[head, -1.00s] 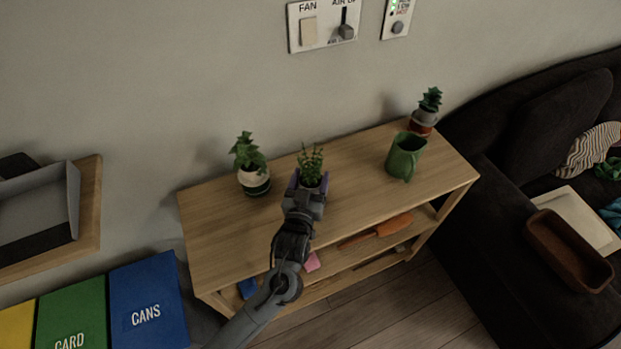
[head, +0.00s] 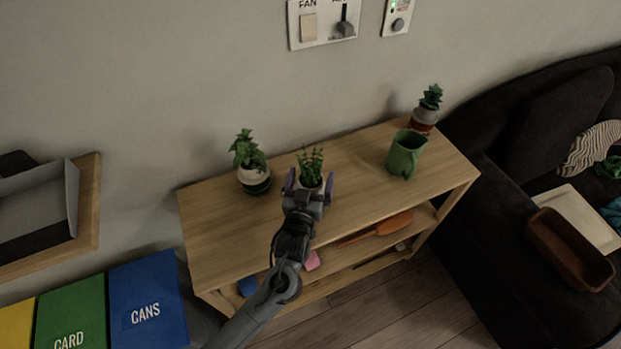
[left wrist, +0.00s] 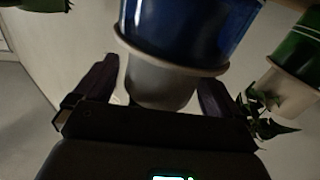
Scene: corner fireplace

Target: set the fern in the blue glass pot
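A small leafy plant (head: 311,163), which I take for the fern, stands upright near the middle of the wooden shelf top. Its pale pot sits in the blue glass pot (left wrist: 190,25), as the upside-down left wrist view shows; its rim rests around the pale pot (left wrist: 160,87). My left gripper (head: 310,184) is open around the pale pot, with a gap visible beside the fingers. In the head view the gripper hides the blue pot. The plant's leaves are hidden in the wrist view. My right gripper is not in view.
A plant in a white-and-green pot (head: 255,184) stands left of the fern. A green jug (head: 404,157) and a plant in a grey-and-red pot (head: 423,121) stand to the right. The wall is close behind. The shelf's front is mostly clear.

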